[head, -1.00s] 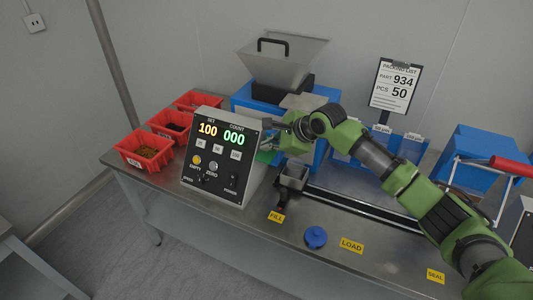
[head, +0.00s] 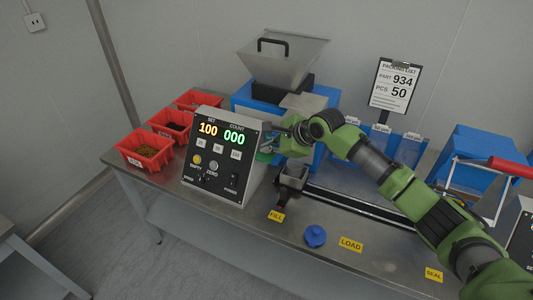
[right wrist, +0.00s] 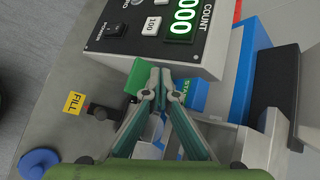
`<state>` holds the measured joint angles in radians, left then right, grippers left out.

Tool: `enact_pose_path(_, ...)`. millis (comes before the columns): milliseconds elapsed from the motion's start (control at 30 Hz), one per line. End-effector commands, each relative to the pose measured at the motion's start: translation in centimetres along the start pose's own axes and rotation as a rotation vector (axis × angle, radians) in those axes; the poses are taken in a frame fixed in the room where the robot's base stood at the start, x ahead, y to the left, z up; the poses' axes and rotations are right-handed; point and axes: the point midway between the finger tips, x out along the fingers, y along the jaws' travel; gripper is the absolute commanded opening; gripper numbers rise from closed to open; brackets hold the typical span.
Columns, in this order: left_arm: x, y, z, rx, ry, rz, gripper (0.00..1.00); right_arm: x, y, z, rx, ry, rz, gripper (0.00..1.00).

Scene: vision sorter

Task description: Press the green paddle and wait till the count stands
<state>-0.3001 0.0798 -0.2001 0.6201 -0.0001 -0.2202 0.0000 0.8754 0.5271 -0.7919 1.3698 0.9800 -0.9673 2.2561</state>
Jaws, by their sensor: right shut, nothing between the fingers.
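The green paddle (right wrist: 138,80) shows in the right wrist view beside the counter box, partly behind my fingertips. In the head view a bit of the paddle (head: 265,157) shows at the box's right side. My right gripper (right wrist: 160,76) is shut and empty, its tips over the paddle's edge; I cannot tell whether they touch it. It also shows in the head view (head: 272,133). A label beginning "STA" (right wrist: 181,90) lies partly behind the fingers. My left gripper is not in view.
A hopper (head: 284,60) stands behind the box on a blue base. Red bins (head: 144,150) stand at the left. A small metal chute cup (head: 292,176) is by the FILL label (head: 277,215). A blue round cap (head: 315,236) lies near the bench's front edge.

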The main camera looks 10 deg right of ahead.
Motion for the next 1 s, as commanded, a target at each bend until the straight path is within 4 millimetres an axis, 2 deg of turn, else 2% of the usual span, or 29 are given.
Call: enact_pose_path(1000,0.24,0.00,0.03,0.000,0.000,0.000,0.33,0.95,0.77,-0.76,0.001,0.003,0.003,0.00)
